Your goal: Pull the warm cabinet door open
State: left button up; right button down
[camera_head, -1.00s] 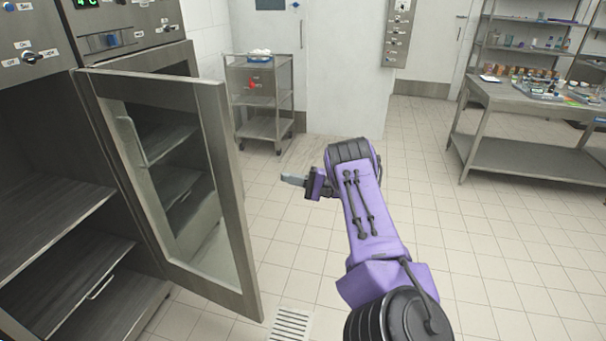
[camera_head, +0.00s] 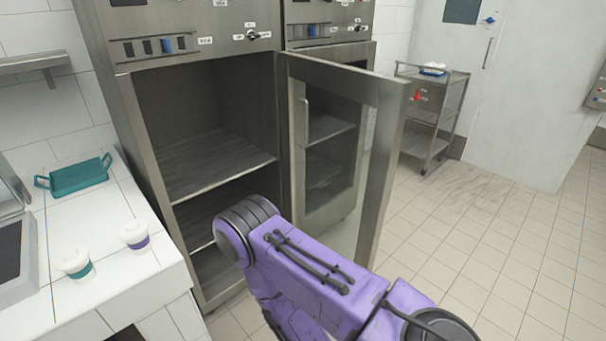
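The cabinet door (camera_head: 385,150), a steel frame around a glass pane, stands swung well open at the right side of the steel cabinet (camera_head: 135,125). The cabinet's shelved inside (camera_head: 205,165) is exposed. A vertical handle (camera_head: 303,115) shows in the door's glass area; I cannot tell whether it is on this door or behind it. My purple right arm reaches in from the lower right, its bent joint in front of the cabinet's lower opening. The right gripper is out of sight, and so is my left gripper.
A tiled counter (camera_head: 120,285) at the left holds two lidded cups (camera_head: 76,264) (camera_head: 135,237) and a teal tray (camera_head: 75,177). A steel trolley (camera_head: 430,115) stands behind the door. The floor (camera_head: 500,260) at the right is clear.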

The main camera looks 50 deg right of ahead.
aim_at(390, 96)
jog(key=u, duration=0.85)
jog(key=i, duration=0.8)
jog(key=z, duration=2.5)
